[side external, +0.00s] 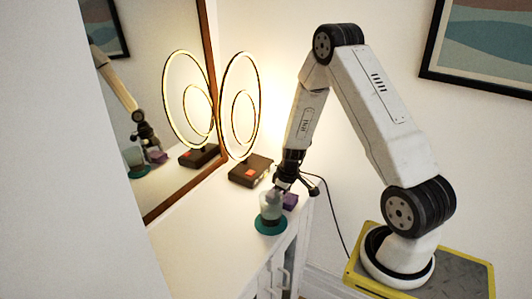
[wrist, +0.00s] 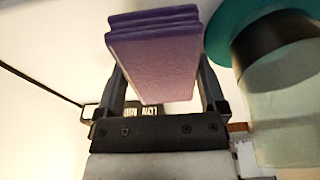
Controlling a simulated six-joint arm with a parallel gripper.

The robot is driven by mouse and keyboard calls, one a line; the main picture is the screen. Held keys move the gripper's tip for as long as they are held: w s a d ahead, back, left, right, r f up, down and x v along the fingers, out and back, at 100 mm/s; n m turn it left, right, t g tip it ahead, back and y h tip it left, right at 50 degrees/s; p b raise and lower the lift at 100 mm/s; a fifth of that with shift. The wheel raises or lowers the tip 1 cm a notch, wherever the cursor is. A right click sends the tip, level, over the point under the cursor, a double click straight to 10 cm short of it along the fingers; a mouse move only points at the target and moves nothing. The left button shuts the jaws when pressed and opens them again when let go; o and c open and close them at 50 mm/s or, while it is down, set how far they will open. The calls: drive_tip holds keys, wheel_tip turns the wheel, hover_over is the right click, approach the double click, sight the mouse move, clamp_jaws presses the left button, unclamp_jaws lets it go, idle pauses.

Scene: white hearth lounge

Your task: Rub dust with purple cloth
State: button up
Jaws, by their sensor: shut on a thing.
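The purple cloth (wrist: 152,62) is folded into a thick pad and sits between the two fingers of my gripper (wrist: 160,85) in the wrist view. My gripper is shut on it. In the side external view the purple cloth (side external: 290,201) shows small beside my gripper (side external: 284,186), low over the white table top (side external: 215,235). I cannot tell whether the cloth touches the table. No dust can be made out in either view.
A pale glass jar (side external: 271,208) on a teal round mat (side external: 270,226) stands close beside my gripper. A ring lamp (side external: 240,105) with a dark base (side external: 251,170) stands behind. A wood-framed mirror (side external: 207,60) borders the table. The front left of the table is clear.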

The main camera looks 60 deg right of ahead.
drive_tip(key=shift+r, duration=2.25)
drive_tip(key=shift+r, duration=0.1)
drive_tip(key=shift+r, duration=1.4)
drive_tip(key=shift+w, duration=0.15)
drive_tip(key=shift+w+a, duration=0.1)
drive_tip(key=shift+w, duration=0.5)
drive_tip(key=w+a+r, duration=0.1)
drive_tip(key=w+a, duration=0.2)
drive_tip(key=w, duration=0.4)
drive_tip(key=w+a, duration=0.3)
drive_tip(key=w, duration=0.5)
drive_tip(key=shift+s+a+f, duration=0.1)
drive_tip(key=shift+f, duration=1.4)
drive_tip(key=shift+s+f, duration=0.1)
drive_tip(key=shift+f, duration=1.4)
drive_tip(key=shift+f, duration=0.1)
